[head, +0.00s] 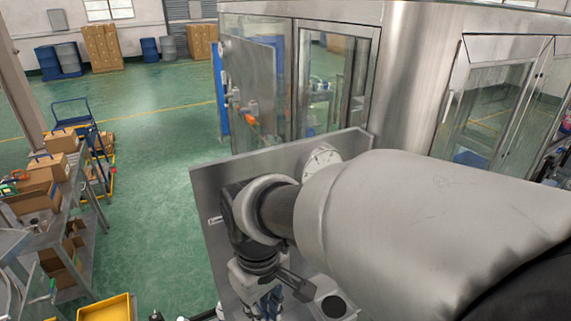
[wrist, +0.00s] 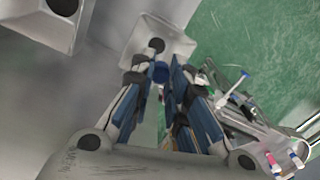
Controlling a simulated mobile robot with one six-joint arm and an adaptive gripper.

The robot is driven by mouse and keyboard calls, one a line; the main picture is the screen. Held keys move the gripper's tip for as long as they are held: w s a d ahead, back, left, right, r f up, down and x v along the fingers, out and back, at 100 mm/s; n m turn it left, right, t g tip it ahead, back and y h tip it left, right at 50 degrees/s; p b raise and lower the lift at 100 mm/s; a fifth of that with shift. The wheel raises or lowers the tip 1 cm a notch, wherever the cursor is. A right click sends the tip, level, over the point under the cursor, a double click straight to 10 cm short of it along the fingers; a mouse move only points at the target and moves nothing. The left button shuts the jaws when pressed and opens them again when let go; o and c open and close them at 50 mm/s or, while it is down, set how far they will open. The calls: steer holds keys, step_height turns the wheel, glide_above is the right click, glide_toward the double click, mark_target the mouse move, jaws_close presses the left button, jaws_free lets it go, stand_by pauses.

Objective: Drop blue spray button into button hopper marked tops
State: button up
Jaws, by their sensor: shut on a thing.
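My gripper (wrist: 160,80) points down in the middle of the wrist view, its two blue-and-black fingers close together. It is shut on a small blue spray button (wrist: 161,71) between the fingertips. Just beyond the fingertips is a grey metal hopper (wrist: 175,36) with a dark round hole. I cannot read any marking on it, so I cannot tell if it is the one marked tops. In the head view my gripper (head: 265,302) is low in the picture, partly cut off, and the button is not distinguishable there.
A second grey hopper (wrist: 48,25) lies at upper left of the wrist view. A steel panel (head: 215,205) stands behind my arm, before the glazed machine enclosure (head: 335,80). A cluttered bench part (wrist: 235,105) is right of the fingers. Green floor (head: 150,200) is open at left.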

steer(key=shift+f+b, duration=2.9)
steer(key=shift+f, duration=0.95)
steer(key=o, duration=0.7)
steer(key=s+d+r+p, duration=0.2)
steer(key=s+d+r, duration=0.2)
steer(key=s, duration=0.3)
steer(key=shift+s+d, duration=0.3)
steer(key=shift+d, duration=0.1)
